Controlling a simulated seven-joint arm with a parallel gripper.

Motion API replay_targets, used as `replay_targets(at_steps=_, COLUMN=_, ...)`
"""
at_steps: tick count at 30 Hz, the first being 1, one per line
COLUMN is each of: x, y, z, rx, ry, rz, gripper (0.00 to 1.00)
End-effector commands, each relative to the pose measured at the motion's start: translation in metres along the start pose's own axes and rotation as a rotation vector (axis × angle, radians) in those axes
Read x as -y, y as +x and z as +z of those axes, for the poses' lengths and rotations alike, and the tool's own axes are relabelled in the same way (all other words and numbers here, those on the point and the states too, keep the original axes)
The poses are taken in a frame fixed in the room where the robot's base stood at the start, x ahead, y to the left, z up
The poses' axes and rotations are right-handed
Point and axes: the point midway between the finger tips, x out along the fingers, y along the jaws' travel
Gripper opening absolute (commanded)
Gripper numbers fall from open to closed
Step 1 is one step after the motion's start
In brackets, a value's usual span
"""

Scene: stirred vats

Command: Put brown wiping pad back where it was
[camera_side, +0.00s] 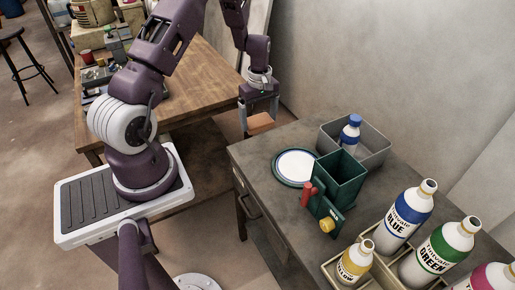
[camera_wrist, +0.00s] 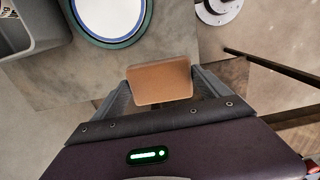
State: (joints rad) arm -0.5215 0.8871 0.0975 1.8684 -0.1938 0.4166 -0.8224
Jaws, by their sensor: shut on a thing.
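The brown wiping pad (camera_side: 260,122) is a small tan-brown block held between the fingers of my gripper (camera_side: 260,106). In the side view it hangs in the air near the far left corner of the grey worktop. In the wrist view the pad (camera_wrist: 160,82) lies flat across the view between the two grey fingers, and my gripper (camera_wrist: 160,92) is shut on it. A white round plate with a green and blue rim (camera_side: 295,166) lies on the worktop, apart from the pad; it also shows in the wrist view (camera_wrist: 109,16).
A green square vat (camera_side: 340,178) with a red handle and yellow knob stands beside the plate. Behind it is a grey bin (camera_side: 374,146) with a blue-capped bottle (camera_side: 349,133). Labelled bottles (camera_side: 405,217) stand at the front right. The worktop's left part (camera_side: 262,158) is clear.

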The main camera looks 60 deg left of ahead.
Motion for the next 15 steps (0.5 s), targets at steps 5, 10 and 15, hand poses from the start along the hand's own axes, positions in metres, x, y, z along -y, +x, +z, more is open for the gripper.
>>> replay_targets(at_steps=5, x=0.007, y=0.034, z=-0.004, rx=0.004, ry=-0.040, rz=-0.005, gripper=0.28)
replay_targets(at_steps=10, x=0.006, y=0.064, z=-0.005, rx=0.002, ry=-0.038, rz=-0.003, gripper=0.28)
replay_targets(at_steps=15, x=0.005, y=0.096, z=-0.005, rx=0.003, ry=-0.037, rz=-0.003, gripper=0.27)
